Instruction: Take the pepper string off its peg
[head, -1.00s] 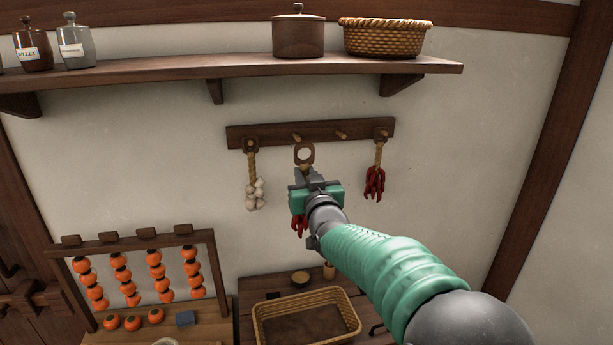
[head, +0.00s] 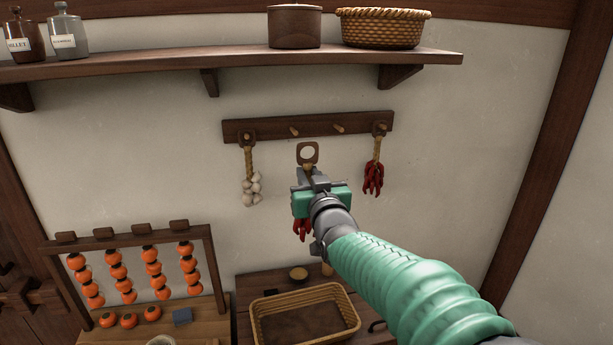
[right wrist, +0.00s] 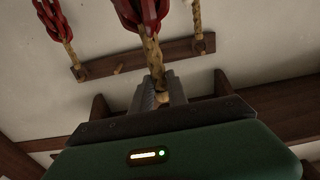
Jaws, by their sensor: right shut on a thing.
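My right gripper (head: 312,180) is shut on the cord of a pepper string (head: 302,229), in front of the wall below the peg rail (head: 308,127). The string's wooden loop (head: 308,152) stands above the jaws, below the rail and clear of the pegs. Its red peppers hang below, partly hidden by my gripper. In the right wrist view the jaws (right wrist: 157,93) close around the twisted cord (right wrist: 153,55). Two middle pegs (head: 294,131) are bare. Another pepper string (head: 373,178) hangs on the right peg. My left gripper is not in view.
A garlic string (head: 251,185) hangs on the left peg. A shelf (head: 240,66) with jars and a basket (head: 382,28) runs above. Below are an open wicker tray (head: 350,315) and a rack (head: 130,240) of orange fruit. The wall between is clear.

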